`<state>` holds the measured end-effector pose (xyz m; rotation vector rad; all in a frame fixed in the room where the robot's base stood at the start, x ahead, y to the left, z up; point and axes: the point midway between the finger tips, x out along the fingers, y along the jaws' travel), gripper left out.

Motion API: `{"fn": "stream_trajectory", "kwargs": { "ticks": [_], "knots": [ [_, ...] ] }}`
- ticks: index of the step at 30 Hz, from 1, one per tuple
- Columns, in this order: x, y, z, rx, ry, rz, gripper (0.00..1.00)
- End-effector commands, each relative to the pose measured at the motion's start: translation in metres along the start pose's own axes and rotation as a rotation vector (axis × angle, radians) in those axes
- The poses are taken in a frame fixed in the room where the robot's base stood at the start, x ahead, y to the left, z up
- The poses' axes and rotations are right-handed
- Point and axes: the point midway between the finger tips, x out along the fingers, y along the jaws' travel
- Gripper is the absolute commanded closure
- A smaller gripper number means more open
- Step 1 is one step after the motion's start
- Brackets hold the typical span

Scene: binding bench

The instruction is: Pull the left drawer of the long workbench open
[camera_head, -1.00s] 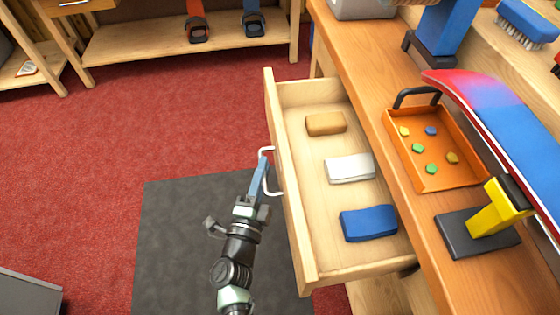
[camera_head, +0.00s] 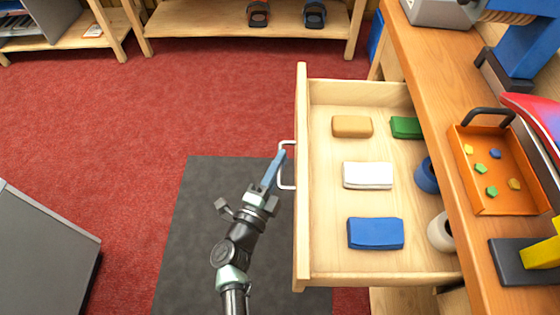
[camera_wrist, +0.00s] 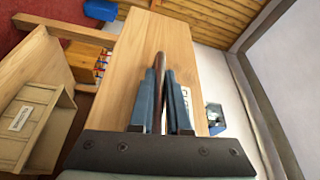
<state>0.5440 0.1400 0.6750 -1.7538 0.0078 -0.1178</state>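The left drawer (camera_head: 302,235) of the long workbench (camera_head: 440,75) stands pulled far out, with its inside open to view. Its pale wire handle (camera_head: 288,187) is on the drawer front, at the left. My gripper (camera_head: 278,160) is at this handle, its blue fingers reaching it from below left. In the wrist view, the two fingers (camera_wrist: 165,100) stand close on either side of the handle bar (camera_wrist: 162,70), in front of the wooden drawer front (camera_wrist: 120,75). The fingers hide part of the handle.
The drawer holds a tan block (camera_head: 352,127), a green block (camera_head: 406,128), a white block (camera_head: 367,175), a blue block (camera_head: 375,233) and rounded items at its right. An orange tray (camera_head: 480,200) is on the bench.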

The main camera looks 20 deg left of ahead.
Motion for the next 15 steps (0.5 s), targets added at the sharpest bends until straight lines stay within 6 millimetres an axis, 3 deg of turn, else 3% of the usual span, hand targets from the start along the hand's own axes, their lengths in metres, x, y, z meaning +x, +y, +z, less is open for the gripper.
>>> {"fn": "stream_trajectory", "kwargs": {
  "ticks": [1,5,15],
  "knots": [
    [-0.0003,0.0008,0.0000,0.000,-0.001,0.002,0.78],
    [-0.0001,0.0006,-0.0002,0.000,0.000,0.001,0.55],
    [-0.0028,0.0002,-0.0003,0.000,0.000,0.001,0.55]
  ]
}}
